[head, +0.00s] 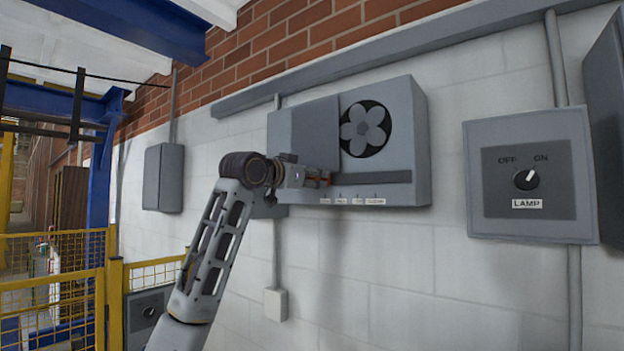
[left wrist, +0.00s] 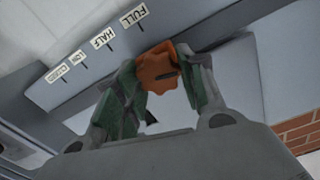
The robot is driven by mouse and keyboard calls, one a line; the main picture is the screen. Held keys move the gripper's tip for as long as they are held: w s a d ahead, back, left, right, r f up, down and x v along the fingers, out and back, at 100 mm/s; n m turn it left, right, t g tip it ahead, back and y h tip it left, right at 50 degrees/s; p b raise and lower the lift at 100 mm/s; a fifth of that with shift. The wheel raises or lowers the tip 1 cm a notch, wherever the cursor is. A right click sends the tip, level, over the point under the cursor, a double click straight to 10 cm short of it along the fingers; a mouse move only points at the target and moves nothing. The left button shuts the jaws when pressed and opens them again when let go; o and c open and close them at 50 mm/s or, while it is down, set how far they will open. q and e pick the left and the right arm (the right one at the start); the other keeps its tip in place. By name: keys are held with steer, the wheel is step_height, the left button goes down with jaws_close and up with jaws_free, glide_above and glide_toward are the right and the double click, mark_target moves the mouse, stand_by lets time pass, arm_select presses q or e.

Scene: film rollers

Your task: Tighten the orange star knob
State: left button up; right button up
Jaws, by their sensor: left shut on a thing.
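The orange star knob (left wrist: 157,70) sits on the grey unit's front, beside a row of labels, and has a dark line on its face. My left gripper (left wrist: 160,85) has its green-padded fingers on both sides of the knob, shut on it. In the head view my left gripper (head: 312,179) reaches the unit's lower left, and only a sliver of the orange knob (head: 328,180) shows. The labels CLOSED, LOW, HALF and FULL (left wrist: 139,15) run along the strip; the knob is nearest FULL in the wrist view. My right gripper is not in view.
The grey unit (head: 408,140) on the white wall has a round opening with a grey fan (head: 362,130). A lamp switch box (head: 475,185) is at right. A grey wall box (head: 164,178) and yellow fencing (head: 60,262) are at left.

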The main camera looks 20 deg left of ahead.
arm_select(q)
steer(key=m, duration=1.1)
steer(key=shift+d+f, duration=0.1)
steer(key=shift+f, duration=0.05)
steer(key=shift+f+m, duration=0.1)
steer(key=shift+m, duration=1.7)
steer(key=o, duration=1)
steer(key=shift+s, duration=0.1)
steer(key=shift+v, duration=6)
